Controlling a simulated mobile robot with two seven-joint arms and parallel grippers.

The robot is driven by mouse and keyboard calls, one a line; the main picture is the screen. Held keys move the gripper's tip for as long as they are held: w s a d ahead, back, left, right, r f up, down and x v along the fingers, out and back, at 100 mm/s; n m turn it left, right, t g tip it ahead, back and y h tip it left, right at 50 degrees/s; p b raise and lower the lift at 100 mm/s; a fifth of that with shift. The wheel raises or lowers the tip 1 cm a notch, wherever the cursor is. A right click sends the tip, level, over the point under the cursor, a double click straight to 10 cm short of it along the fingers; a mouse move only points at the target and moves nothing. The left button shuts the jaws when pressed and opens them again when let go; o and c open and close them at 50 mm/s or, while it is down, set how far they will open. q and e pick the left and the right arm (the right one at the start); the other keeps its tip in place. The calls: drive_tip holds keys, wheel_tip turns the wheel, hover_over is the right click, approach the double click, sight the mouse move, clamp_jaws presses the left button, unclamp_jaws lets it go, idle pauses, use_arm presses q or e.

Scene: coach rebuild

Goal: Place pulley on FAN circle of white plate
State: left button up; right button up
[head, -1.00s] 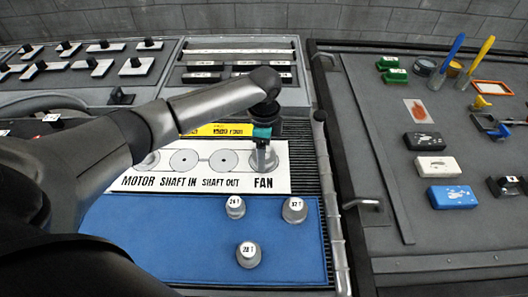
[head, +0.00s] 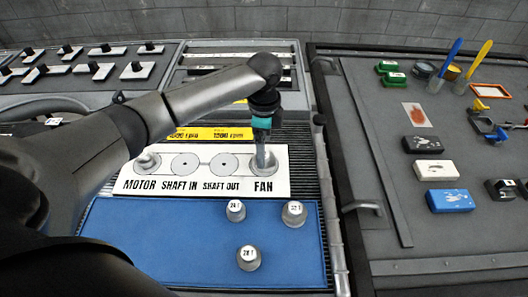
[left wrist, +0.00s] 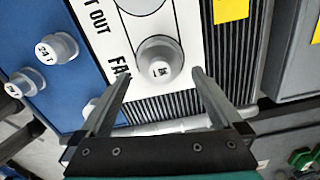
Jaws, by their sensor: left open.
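The white plate (head: 283,187) has circles labelled MOTOR, SHAFT IN, SHAFT OUT and FAN. A grey pulley (left wrist: 160,68) with a white label sits upright on the FAN circle; in the head view the pulley (head: 264,168) is partly hidden by my fingers. The SHAFT IN circle (head: 185,167) and SHAFT OUT circle (head: 224,167) are bare. My left gripper (left wrist: 160,78) is open over the FAN pulley, fingers apart on either side of it, with visible gaps in the wrist view. My right gripper is not in view.
Three more grey pulleys (head: 235,210) (head: 294,213) (head: 248,257) stand on the blue mat (head: 180,250). A yellow label strip (head: 190,134) lies behind the plate. A panel with a handle (head: 362,206) and several small items is at the right.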

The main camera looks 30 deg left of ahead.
use_arm(q)
wheel_tip(320, 180, up, 8)
drive_tip(key=p, duration=0.1)
drive_tip(key=shift+f, duration=0.2)
idle(0.4)
